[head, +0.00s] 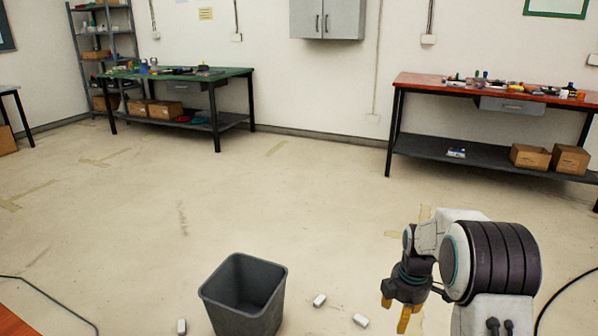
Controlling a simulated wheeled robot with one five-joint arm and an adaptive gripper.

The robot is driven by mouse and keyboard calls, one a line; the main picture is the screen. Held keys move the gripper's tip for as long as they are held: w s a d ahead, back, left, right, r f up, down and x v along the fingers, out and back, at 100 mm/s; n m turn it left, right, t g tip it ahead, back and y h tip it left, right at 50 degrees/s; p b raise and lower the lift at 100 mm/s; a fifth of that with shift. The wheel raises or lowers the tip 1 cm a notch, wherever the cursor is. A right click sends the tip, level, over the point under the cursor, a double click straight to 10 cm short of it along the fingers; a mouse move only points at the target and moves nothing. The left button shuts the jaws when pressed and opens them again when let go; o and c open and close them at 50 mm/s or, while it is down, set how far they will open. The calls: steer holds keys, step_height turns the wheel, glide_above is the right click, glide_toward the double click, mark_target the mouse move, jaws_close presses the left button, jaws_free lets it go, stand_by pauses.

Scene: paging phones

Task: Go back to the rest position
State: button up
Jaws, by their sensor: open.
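My gripper (396,312) is at the lower right of the head view, at the end of my bent arm. Its yellow fingers point down and stand apart, with nothing seen between them. It hangs to the right of a dark grey bin (243,292) that stands upright on the floor. Part of the fingers is hard to see against my arm.
Small white blocks lie on the floor near the bin (319,300), one at its left (181,326) and one near my gripper (360,320). A green-topped workbench (232,72) and a red-topped workbench (425,82) stand at the back. The middle floor is clear.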

steer(key=s+a+r+m+p, duration=0.15)
steer(key=s+r+p, duration=0.25)
steer(key=r, duration=0.5)
steer(key=s+a+r+m+t+p, duration=0.1)
steer(key=s+r+m+p, duration=0.3)
steer(key=r, duration=0.5)
steer(key=s+a+r+m+p, duration=0.2)
steer(key=s+r+p, duration=0.3)
steer(key=r, duration=0.4)
steer(key=s+a+r+m+t+p, duration=0.1)
steer(key=s+a+r+m+p, duration=0.1)
steer(key=s+r+m+p, duration=0.5)
steer(key=shift+s+a+r+p, duration=0.15)
steer(key=shift+s+r+p, duration=2.95)
steer(key=shift+s+r, duration=0.85)
steer(key=shift+s+f, duration=0.15)
steer(key=shift+f, duration=0.05)
